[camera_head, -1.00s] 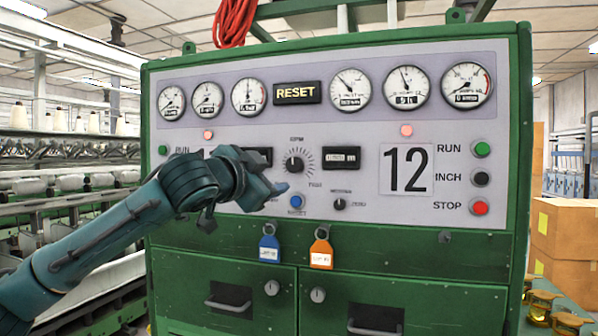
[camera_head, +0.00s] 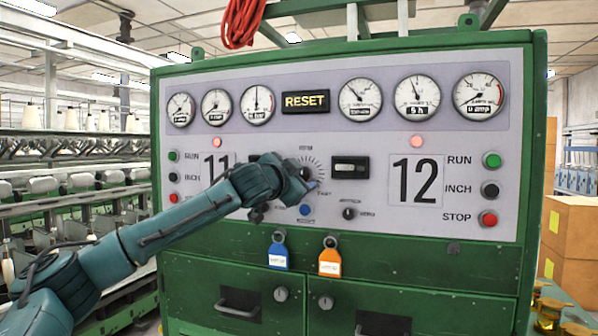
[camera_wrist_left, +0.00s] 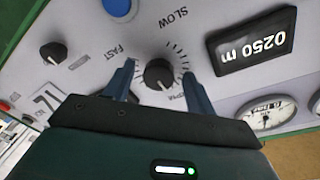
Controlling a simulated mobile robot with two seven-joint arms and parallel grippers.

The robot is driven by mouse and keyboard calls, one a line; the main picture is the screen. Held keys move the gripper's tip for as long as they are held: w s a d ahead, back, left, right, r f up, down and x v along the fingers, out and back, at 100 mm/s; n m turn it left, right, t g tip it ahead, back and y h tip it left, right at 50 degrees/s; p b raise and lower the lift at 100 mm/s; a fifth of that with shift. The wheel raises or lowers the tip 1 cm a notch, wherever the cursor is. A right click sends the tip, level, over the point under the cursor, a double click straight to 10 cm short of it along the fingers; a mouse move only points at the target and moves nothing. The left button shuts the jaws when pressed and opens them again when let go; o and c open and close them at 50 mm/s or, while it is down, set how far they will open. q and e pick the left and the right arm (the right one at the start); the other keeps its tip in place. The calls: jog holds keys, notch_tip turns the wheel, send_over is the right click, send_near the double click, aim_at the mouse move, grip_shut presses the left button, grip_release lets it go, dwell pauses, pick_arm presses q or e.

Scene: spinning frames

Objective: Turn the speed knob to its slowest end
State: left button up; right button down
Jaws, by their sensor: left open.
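The speed knob (camera_wrist_left: 159,73) is a round black knob with a ring of scale marks on the grey panel. In the left wrist view, SLOW is printed above it and FAST to its left. Its pale pointer line seems to face the RPM label, low in that view. My left gripper (camera_wrist_left: 159,69) is open, one finger on each side of the knob; contact is unclear. In the head view, my left gripper (camera_head: 308,181) is at the panel and partly hides the knob (camera_head: 305,172). My right gripper is not in view.
A blue button (camera_head: 305,210) and a smaller black knob (camera_head: 349,213) sit below. A counter display (camera_head: 350,167) is to the right. Blue (camera_head: 278,255) and orange (camera_head: 330,261) tags hang beneath the panel. Run, inch and stop buttons line both sides.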

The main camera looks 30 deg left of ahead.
pick_arm(q)
jog(key=shift+w, duration=0.1)
jog(key=shift+c, duration=0.5)
jog(key=c, duration=0.9)
jog(key=shift+f+n+b, duration=0.15)
jog(key=shift+n+b, duration=0.15)
